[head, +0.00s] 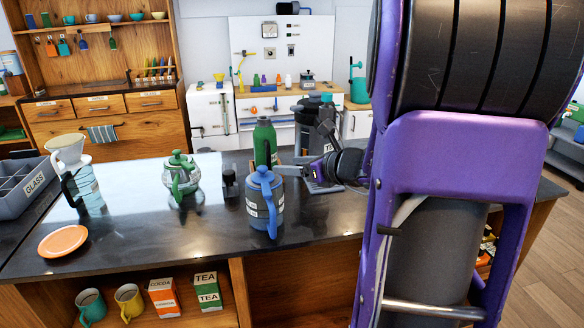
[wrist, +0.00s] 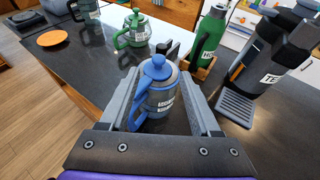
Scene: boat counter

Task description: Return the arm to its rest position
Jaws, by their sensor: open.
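My gripper (head: 308,174) is open, low over the dark counter, just right of a blue-lidded grey pot (head: 265,203). In the wrist view, my gripper's two grey fingers (wrist: 160,78) spread to either side of this pot (wrist: 158,98). The pot stands upright on the counter, its blue handle facing the front. I cannot tell whether a finger touches it. My purple and black arm fills the right of the head view and hides part of the counter.
A green-lidded teapot (head: 181,177), a green bottle (head: 265,142), a dark machine (wrist: 270,70), a glass dripper (head: 80,175) and an orange plate (head: 63,241) stand on the counter (head: 150,255). A grey crate (head: 25,185) is at left.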

